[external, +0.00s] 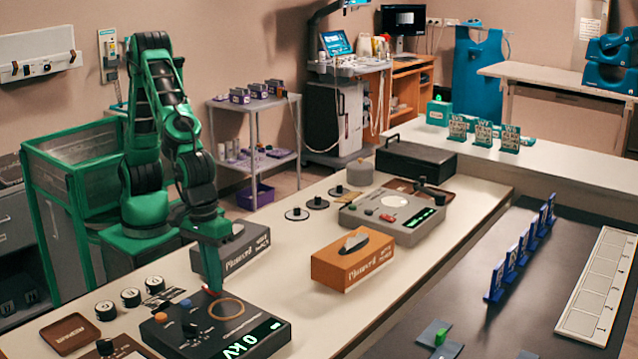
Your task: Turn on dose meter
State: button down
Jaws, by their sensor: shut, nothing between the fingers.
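No label that I can read says dose meter, so I cannot tell which device it is. A dark console (178,335) in front reads "0 kV" in green and has orange, blue and other knobs and a ring marking on top. A grey console (388,222) farther back has a green-lit display with red and green controls. A small dark device (118,347) with a knob is cut off at the bottom left edge. My gripper (213,289) points down, shut and empty, at the back of the dark console by a small red part. Whether it touches is unclear.
An orange tissue box (352,264) and a grey box (232,250) stand behind the dark console. Round black-and-white pieces (131,297) and a brown tray (70,333) lie to its left. The white tabletop (285,310) is clear right of the dark console.

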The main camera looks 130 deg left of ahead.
jog(key=shift+s+f, duration=0.1)
jog(key=shift+s, duration=0.15)
jog(key=shift+s, duration=0.7)
jog(key=shift+r, duration=0.2)
notch_tip(320, 180, up, 14)
jog(key=s, duration=0.1)
jog(key=shift+s+f, duration=0.15)
jog(key=shift+s, duration=0.2)
jog(key=shift+w, duration=0.65)
